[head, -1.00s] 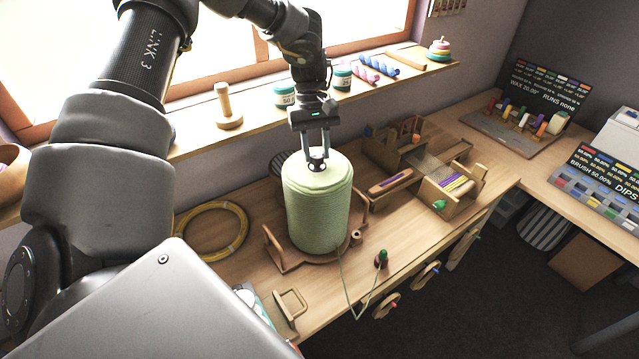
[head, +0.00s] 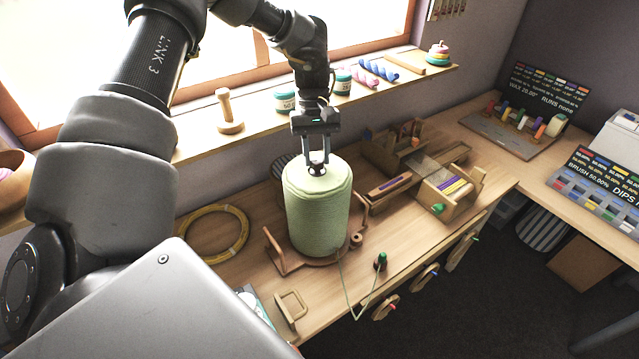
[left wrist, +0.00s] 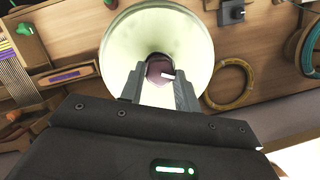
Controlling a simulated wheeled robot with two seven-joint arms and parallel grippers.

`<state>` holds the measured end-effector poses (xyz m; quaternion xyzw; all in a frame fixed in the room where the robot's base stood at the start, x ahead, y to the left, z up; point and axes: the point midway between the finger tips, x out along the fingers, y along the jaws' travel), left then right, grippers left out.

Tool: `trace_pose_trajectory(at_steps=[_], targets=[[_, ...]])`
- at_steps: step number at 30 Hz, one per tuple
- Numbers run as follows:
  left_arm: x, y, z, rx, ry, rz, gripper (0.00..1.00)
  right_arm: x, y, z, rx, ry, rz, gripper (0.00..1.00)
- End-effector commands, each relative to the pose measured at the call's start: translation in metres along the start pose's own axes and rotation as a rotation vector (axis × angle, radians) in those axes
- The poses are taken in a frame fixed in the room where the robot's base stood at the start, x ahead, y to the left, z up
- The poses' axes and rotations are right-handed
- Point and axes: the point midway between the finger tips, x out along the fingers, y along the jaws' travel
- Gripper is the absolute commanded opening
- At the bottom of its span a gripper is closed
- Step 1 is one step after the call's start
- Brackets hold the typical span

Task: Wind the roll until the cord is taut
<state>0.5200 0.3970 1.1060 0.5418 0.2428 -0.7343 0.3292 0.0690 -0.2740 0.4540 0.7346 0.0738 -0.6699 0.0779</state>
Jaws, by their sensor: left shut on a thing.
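The roll (head: 318,212) is a large pale green spool of cord standing upright on a wooden holder (head: 287,262) on the bench. My left gripper (head: 316,168) comes down from above and is shut on the knob at the roll's top centre. In the left wrist view the roll's top (left wrist: 157,38) surrounds a dark knob (left wrist: 160,70) between the fingers. My right gripper is not in view.
A yellow coil (head: 213,232) lies left of the roll. A small wooden loom (head: 443,188) stands to the right. Wooden wheels (head: 385,308) sit on the bench front.

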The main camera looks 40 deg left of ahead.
Motion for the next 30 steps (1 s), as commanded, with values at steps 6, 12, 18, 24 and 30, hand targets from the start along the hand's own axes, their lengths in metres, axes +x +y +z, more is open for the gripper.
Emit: trace_pose_trajectory(at_steps=[6,12,18,24,30], targets=[[-0.0001,-0.0003,-0.0001,0.028,0.000,-0.011,0.16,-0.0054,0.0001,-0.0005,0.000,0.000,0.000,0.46],[0.0001,0.0000,-0.0002,0.047,0.000,-0.016,0.16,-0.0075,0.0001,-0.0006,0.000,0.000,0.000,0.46],[0.0004,0.0000,-0.0004,0.050,0.000,-0.017,0.16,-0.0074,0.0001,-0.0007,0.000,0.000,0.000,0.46],[0.0003,0.0000,-0.0003,0.050,0.000,-0.017,0.44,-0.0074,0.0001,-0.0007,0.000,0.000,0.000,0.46],[0.0002,0.0002,-0.0002,0.051,0.000,-0.016,0.45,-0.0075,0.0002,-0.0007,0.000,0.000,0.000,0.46]])
